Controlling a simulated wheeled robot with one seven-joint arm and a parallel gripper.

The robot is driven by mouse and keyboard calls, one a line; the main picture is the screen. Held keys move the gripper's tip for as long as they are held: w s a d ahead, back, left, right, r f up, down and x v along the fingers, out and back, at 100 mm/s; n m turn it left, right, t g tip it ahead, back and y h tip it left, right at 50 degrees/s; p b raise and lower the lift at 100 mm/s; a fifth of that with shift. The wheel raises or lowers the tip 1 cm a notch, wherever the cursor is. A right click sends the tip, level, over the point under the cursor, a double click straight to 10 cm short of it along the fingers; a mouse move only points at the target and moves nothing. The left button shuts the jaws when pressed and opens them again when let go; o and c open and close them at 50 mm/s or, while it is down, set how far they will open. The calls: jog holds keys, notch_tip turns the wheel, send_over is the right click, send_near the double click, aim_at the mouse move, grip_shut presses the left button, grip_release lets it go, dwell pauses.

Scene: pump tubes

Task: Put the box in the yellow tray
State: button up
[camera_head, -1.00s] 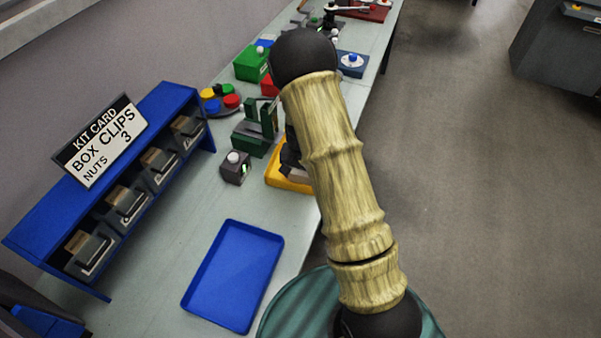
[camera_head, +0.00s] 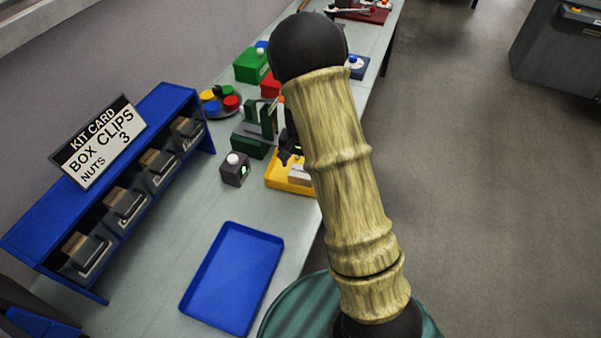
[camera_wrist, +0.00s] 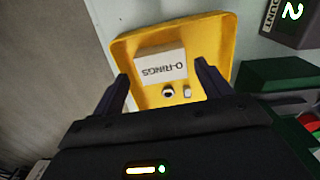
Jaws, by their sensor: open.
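The yellow tray (camera_head: 279,183) is on the table beside my arm in the head view, partly hidden by the arm. In the wrist view the yellow tray (camera_wrist: 222,40) holds a white box (camera_wrist: 161,66) marked O-RINGS, with a dark nut and a small pale piece beside it. The box also shows as a pale shape (camera_head: 299,175) in the head view. My gripper (camera_wrist: 162,80) is open above the tray, its fingers to either side of the box and apart from it. In the head view my gripper (camera_head: 287,157) is mostly hidden behind the arm.
An empty blue tray (camera_head: 233,277) lies at the near table edge. A blue rack (camera_head: 30,240) with several bins and a kit card (camera_head: 98,142) stands on the left. A small grey device (camera_head: 235,170) and a green fixture (camera_head: 250,150) are left of the yellow tray.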

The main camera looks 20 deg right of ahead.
aim_at(301, 176)
notch_tip(301, 176, up, 6)
dwell(0.4)
dwell(0.3)
jog(key=s+r+n+t, duration=0.1)
jog(key=s+r+n, duration=0.2)
jog(key=s, duration=0.6)
jog(key=s+r+n+t, duration=0.1)
jog(key=s+r+n, duration=0.2)
jog(key=s, duration=0.6)
jog(key=shift+s+a+r+t, duration=0.15)
jog(key=shift+s+t, duration=0.1)
jog(key=shift+t, duration=0.05)
jog(key=shift+c, duration=0.5)
